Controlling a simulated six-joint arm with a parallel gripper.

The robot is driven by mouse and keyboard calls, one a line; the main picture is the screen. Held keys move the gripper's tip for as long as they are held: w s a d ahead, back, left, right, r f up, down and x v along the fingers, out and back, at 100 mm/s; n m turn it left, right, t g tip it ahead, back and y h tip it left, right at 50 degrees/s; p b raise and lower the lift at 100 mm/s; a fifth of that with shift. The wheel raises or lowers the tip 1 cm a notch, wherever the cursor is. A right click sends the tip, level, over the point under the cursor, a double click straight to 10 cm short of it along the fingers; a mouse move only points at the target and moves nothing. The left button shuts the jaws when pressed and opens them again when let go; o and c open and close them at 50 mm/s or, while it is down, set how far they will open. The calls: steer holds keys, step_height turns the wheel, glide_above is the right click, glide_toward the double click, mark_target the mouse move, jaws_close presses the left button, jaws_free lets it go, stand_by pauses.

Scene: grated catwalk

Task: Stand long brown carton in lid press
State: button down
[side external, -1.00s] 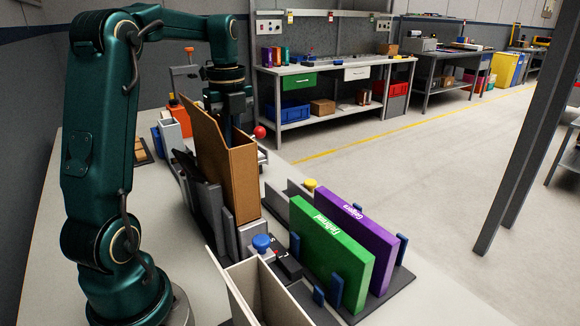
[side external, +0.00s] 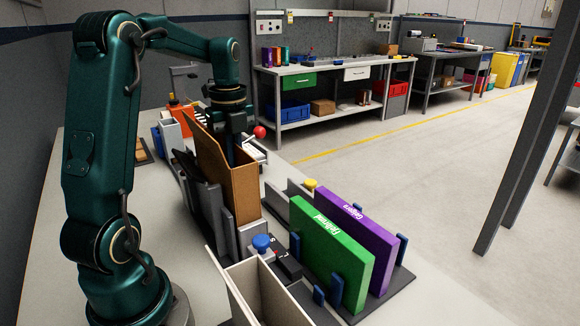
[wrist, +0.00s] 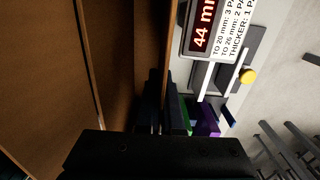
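The long brown carton (side external: 243,185) stands upright with its top open and one tall panel raised at its left. Its lower part is between the dark upright plates and posts of a grey fixture (side external: 216,214), which appears to be the lid press. My gripper (side external: 232,155) points down at the carton's top, its fingertips partly hidden by the carton. In the wrist view, the fingers (wrist: 166,118) lie on either side of a thin carton wall (wrist: 169,50) and look shut on it. Whether the carton's bottom touches the fixture is hidden.
A green box (side external: 330,245) and a purple box (side external: 365,235) stand in a rack at right. A blue knob (side external: 261,243) and an open pale bin (side external: 262,290) are in front. A red ball-ended lever (side external: 259,132) is close behind the carton. A sign reads 44 mm (wrist: 204,30).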

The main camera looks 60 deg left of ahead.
steer(key=shift+f, duration=2.5)
steer(key=c, duration=0.6)
jaws_free()
steer(key=shift+r, duration=0.15)
step_height(320, 180, up, 8)
steer(key=shift+f, duration=3.7)
step_height(320, 180, up, 8)
steer(key=shift+f, duration=0.2)
